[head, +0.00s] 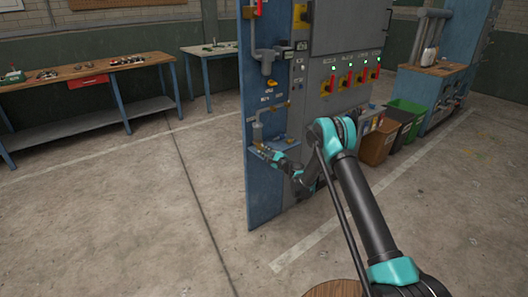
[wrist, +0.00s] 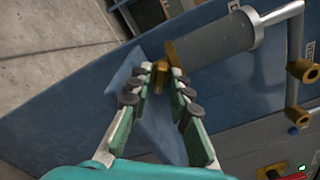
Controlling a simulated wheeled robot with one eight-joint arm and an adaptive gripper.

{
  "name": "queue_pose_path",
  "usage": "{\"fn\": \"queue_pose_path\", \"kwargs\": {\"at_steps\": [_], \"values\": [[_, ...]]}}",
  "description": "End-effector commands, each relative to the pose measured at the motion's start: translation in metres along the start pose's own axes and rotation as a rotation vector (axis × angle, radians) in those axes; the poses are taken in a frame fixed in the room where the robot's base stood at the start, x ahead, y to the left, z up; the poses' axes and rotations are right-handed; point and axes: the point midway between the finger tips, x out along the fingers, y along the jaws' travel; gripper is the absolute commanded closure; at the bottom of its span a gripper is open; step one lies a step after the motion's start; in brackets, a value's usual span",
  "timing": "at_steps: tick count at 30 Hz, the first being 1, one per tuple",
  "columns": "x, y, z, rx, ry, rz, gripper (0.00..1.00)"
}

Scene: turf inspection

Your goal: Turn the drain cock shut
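The drain cock, a small brass fitting (wrist: 159,78), shows in the wrist view under the brass end of a grey cylindrical bowl (wrist: 218,38). My gripper (wrist: 162,72) has its two fingers apart, with the tips on either side of the brass cock. I cannot tell whether the pads touch it. In the head view my gripper (head: 267,153) is at the lower part of the blue panel (head: 262,190), just below the bowl and its pipe (head: 257,132). The cock is too small to make out there.
A grey cabinet (head: 345,100) with red and yellow switches adjoins the blue panel. Brown, black and green bins (head: 405,110) stand to its right. A workbench (head: 85,78) with tools stands at the left. The floor in front is mostly clear.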

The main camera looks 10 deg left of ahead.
Motion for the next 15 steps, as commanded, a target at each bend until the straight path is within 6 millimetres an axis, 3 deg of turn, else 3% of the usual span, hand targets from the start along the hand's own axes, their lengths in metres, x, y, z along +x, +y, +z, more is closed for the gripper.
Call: {"fn": "queue_pose_path", "kwargs": {"at_steps": [8, 15], "values": [[-0.002, 0.0, 0.0, 0.001, 0.0, -0.001, 0.81], [-0.034, -0.001, -0.001, 0.001, 0.001, -0.001, 0.81]]}}
